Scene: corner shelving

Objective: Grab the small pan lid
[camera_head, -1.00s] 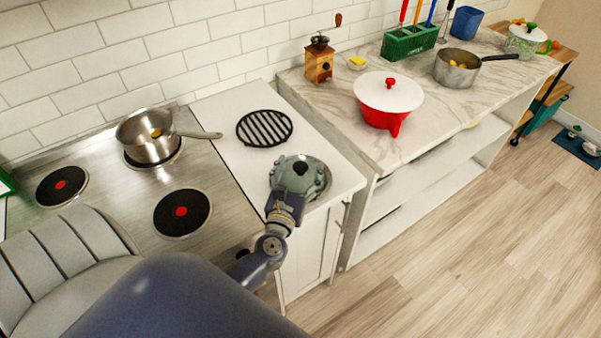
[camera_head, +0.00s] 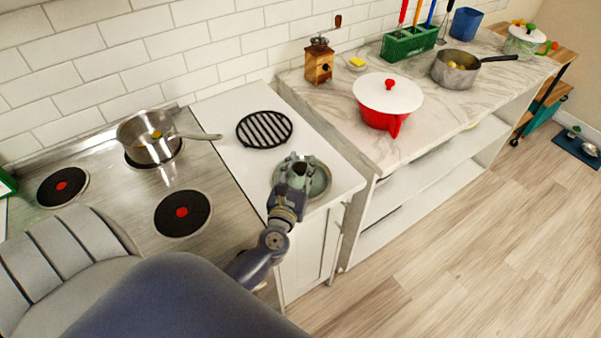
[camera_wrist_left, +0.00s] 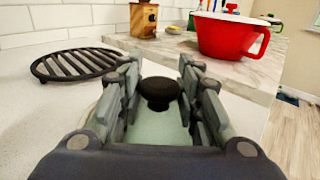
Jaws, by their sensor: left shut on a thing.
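The small pan lid (camera_head: 318,182) is a round greenish disc with a light rim on the white counter, right of the stove. Its dark round knob (camera_wrist_left: 158,90) shows between the fingers in the left wrist view. My left gripper (camera_head: 297,162) is over the lid and shut on it at the knob. The gripper and wrist cover part of the lid in the head view. My right gripper is not in view.
A black round trivet (camera_head: 264,129) lies just behind the lid. A red pot with a white lid (camera_head: 388,98), a wooden grinder (camera_head: 319,63) and another pan (camera_head: 457,70) stand on the marble counter (camera_head: 440,110). A tiled wall closes off the back.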

